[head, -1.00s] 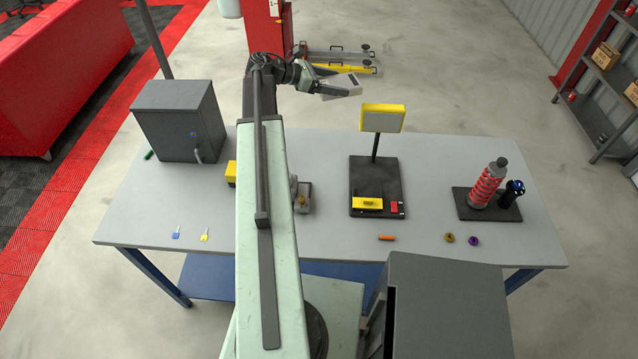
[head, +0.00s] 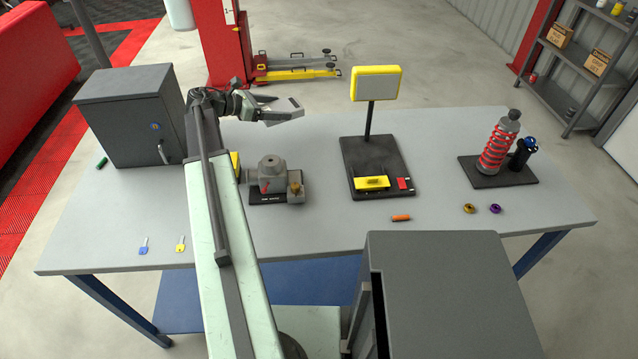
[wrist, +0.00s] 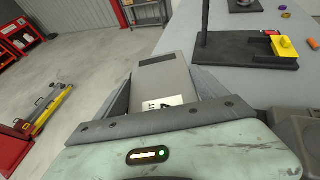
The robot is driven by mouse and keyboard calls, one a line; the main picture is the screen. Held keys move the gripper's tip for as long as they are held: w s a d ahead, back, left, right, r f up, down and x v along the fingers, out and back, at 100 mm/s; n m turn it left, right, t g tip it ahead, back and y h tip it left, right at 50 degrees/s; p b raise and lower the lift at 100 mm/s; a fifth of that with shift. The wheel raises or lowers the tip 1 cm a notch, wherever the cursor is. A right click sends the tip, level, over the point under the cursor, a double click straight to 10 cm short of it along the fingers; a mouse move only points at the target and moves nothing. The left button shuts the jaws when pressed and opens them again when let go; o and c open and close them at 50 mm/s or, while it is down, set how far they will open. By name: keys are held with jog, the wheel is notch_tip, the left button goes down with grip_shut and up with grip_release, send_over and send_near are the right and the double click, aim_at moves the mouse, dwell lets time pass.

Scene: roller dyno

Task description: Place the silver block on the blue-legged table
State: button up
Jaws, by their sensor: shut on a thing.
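The silver block (head: 281,110) is held between the jaws of my gripper (head: 262,108), at the far edge of the blue-legged table (head: 330,226). In the wrist view the silver block (wrist: 166,84) shows a dark patch and a white label, with a gripper finger on each side. The table has a grey top and blue legs. In the wrist view the block appears beside the table top (wrist: 238,75), with the floor on its left. I cannot tell the block's exact height above the table.
On the table stand a dark cabinet (head: 130,122), a small grey machine (head: 270,176), a yellow-headed stand (head: 376,84) and a red-spring shock absorber (head: 498,145). Small keys and rings lie near the front edge. The top between the machine and the stand is clear.

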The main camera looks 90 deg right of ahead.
aim_at(280, 142)
notch_tip(280, 142, down, 11)
jog(key=b, duration=1)
jog(key=shift+r, duration=0.25)
jog(key=shift+f, duration=0.15)
jog(key=o, duration=1.8)
jog(key=shift+r+p, duration=0.3)
jog(key=p+v, duration=0.4)
jog(key=v, duration=0.6)
jog(key=shift+w+a+r, duration=0.1)
jog(key=shift+w+a, duration=0.15)
jog(key=shift+w+a+r, duration=0.1)
jog(key=shift+w+a, duration=0.25)
jog(key=shift+w, duration=0.2)
